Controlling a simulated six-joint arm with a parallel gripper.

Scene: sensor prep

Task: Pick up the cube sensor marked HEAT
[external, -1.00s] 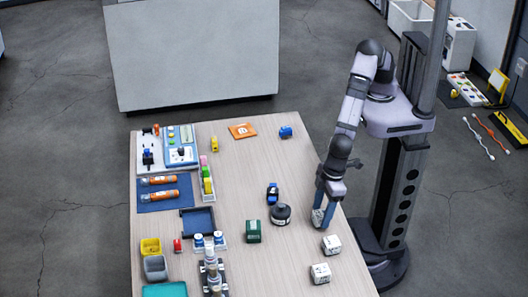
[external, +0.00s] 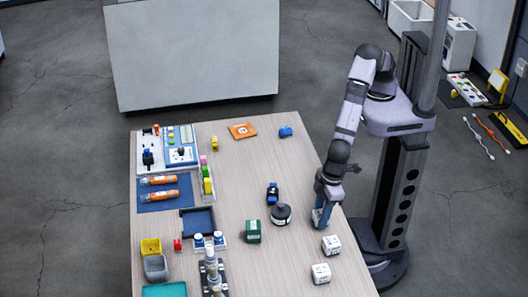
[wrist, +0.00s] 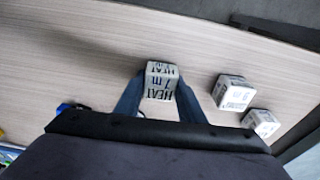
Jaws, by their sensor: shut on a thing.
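The white cube marked HEAT (wrist: 160,82) sits between the two blue fingers of my gripper (wrist: 160,100) in the wrist view, with its black lettering showing. My gripper (external: 321,219) is shut on this cube near the right edge of the table in the external view, where the fingers mostly hide the cube. I cannot tell whether the cube still touches the table.
Two other white marked cubes, one nearer (external: 331,244) and one at the front (external: 321,273), stand close to my gripper. A black round weight (external: 280,213), a green box (external: 253,231) and a blue-black item (external: 272,193) stand to the left. The table's right edge is close.

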